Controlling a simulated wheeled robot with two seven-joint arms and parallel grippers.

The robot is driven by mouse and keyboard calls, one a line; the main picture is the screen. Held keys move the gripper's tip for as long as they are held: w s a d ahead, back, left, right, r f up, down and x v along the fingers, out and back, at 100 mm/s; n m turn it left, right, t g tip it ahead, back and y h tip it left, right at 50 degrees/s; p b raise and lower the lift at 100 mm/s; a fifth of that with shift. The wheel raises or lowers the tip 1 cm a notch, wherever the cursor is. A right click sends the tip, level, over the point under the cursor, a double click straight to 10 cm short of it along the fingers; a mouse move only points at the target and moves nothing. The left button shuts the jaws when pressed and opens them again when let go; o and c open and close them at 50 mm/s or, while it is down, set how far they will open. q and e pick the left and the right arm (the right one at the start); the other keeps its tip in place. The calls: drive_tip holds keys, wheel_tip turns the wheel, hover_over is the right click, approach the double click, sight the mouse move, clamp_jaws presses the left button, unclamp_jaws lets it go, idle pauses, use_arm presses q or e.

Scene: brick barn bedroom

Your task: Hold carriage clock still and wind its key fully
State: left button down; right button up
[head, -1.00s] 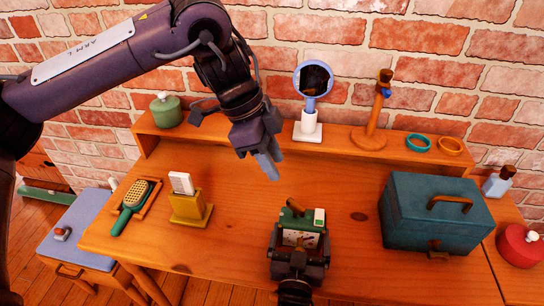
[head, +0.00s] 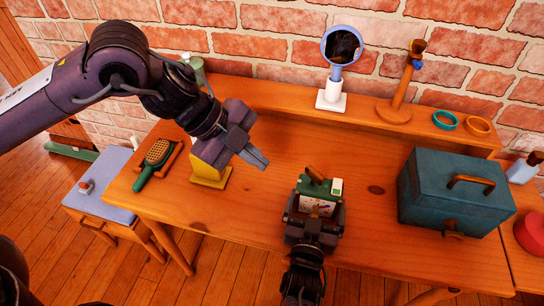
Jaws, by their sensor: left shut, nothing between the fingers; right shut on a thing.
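The carriage clock (head: 317,206) stands on the wooden dressing table, a small green case with a pale, pictured face and a brown handle on top. My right gripper (head: 315,218) is shut on it from the near side, with a finger at each side of the case. My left gripper (head: 253,157) is shut and empty, in the air to the upper left of the clock and apart from it. I cannot make out the winding key.
A teal box (head: 455,192) stands to the right. A yellow holder (head: 209,177) and a green hairbrush (head: 155,163) lie left. A round mirror (head: 340,60), a wooden stand (head: 397,105) and two rings, teal (head: 445,120) and orange (head: 478,126), are on the back shelf.

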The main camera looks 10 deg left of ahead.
use_arm(q)
approach(311, 181)
wheel_tip(311, 181, down, 4)
drive_tip(key=s, duration=0.3)
drive_tip(key=w+d, duration=0.1)
drive_tip(key=w, duration=0.1)
drive_tip(key=w+d, duration=0.1)
drive_tip(key=w, duration=0.1)
drive_tip(key=shift+d+r, duration=0.2)
